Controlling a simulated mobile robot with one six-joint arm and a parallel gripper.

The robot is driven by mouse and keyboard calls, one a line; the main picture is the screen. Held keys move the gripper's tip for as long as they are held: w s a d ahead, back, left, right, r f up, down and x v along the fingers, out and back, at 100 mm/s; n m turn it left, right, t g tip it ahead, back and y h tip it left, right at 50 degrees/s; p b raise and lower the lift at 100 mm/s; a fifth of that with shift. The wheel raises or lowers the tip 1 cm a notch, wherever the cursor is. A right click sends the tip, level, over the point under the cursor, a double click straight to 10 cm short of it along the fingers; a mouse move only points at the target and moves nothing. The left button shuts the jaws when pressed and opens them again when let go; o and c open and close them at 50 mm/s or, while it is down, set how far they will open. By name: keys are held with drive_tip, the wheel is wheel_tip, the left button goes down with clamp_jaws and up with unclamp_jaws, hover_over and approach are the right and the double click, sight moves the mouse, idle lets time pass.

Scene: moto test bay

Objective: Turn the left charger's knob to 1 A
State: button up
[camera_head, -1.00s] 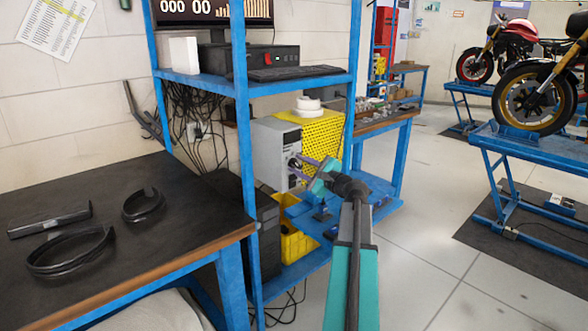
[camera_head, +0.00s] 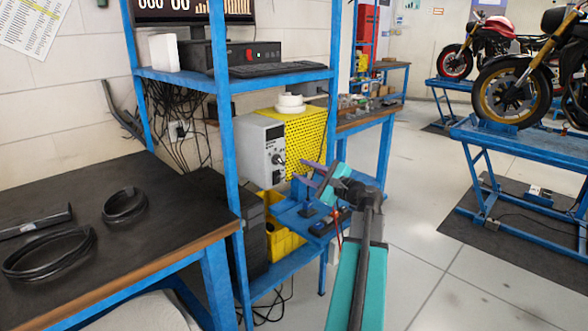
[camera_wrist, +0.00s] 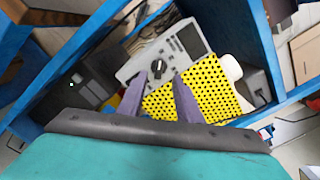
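A grey charger (camera_head: 258,146) with a dark front knob (camera_head: 278,158) hangs or stands under the blue rack's upper shelf. The charger (camera_wrist: 190,42) also shows in the wrist view, its knob (camera_wrist: 158,67) black with a pale mark; the setting is too small to read. My gripper (camera_head: 298,170) is open, its two purple fingers pointing toward the charger face, to the right of the knob and apart from it. In the wrist view my gripper (camera_wrist: 158,80) has empty space between the fingers, with the knob beyond the tips. Only one charger face is clearly seen.
A yellow perforated box (camera_head: 308,135) sits beside the charger, with white rolls (camera_head: 290,104) on top. A blue rack post (camera_head: 224,150) stands left of it. A yellow bin (camera_head: 286,240) is below. A black-topped bench (camera_head: 90,255) is at left; open floor lies right.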

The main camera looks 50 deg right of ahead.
drive_tip(key=shift+s+a, duration=0.1)
drive_tip(key=shift+s, duration=1.7)
